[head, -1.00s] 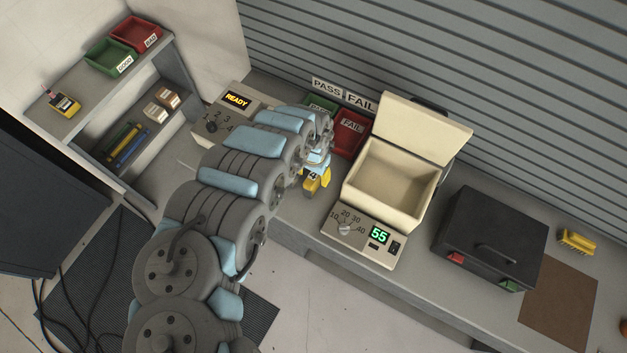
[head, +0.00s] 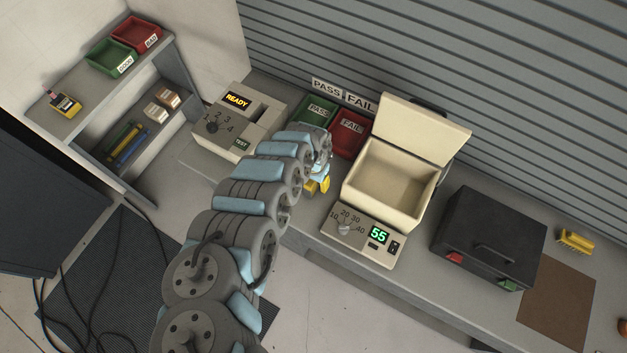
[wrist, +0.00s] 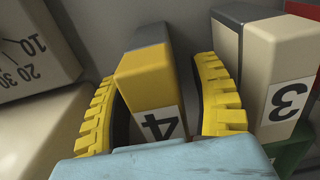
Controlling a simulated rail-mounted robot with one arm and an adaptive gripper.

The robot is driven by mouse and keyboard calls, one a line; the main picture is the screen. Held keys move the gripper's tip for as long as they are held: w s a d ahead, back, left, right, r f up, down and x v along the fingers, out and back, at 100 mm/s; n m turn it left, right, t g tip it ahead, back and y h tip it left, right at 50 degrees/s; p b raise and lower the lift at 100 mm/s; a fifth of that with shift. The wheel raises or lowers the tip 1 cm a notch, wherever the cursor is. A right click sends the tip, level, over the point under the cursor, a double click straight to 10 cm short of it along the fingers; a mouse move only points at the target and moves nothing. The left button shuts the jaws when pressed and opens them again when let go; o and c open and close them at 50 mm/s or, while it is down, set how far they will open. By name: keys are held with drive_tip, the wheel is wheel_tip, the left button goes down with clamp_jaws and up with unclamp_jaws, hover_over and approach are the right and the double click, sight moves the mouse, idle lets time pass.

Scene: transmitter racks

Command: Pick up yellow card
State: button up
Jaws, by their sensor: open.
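The yellow card (wrist: 148,78) is a thick block with a dark grey end and a white label "4". In the wrist view it stands between the two yellow ridged fingers of my gripper (wrist: 156,74). The fingers are open on either side of it, and a dark gap shows beside the card. I cannot tell whether either finger touches it. In the head view, only bits of yellow at my gripper (head: 318,185) show past my arm, above the bench, and the card is mostly hidden.
A beige card labelled "3" (wrist: 288,80) stands close on the right in the wrist view. In the head view, the green PASS bin (head: 320,109) and red FAIL bin (head: 350,134) lie behind my arm. An open cream box (head: 385,180) is to the right, a READY tester (head: 215,143) to the left.

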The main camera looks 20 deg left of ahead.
drive_tip(key=shift+a+f, duration=0.1)
clamp_jaws()
idle(0.3)
idle(0.4)
drive_tip(key=shift+w+r, duration=0.1)
drive_tip(key=shift+r, duration=4.85)
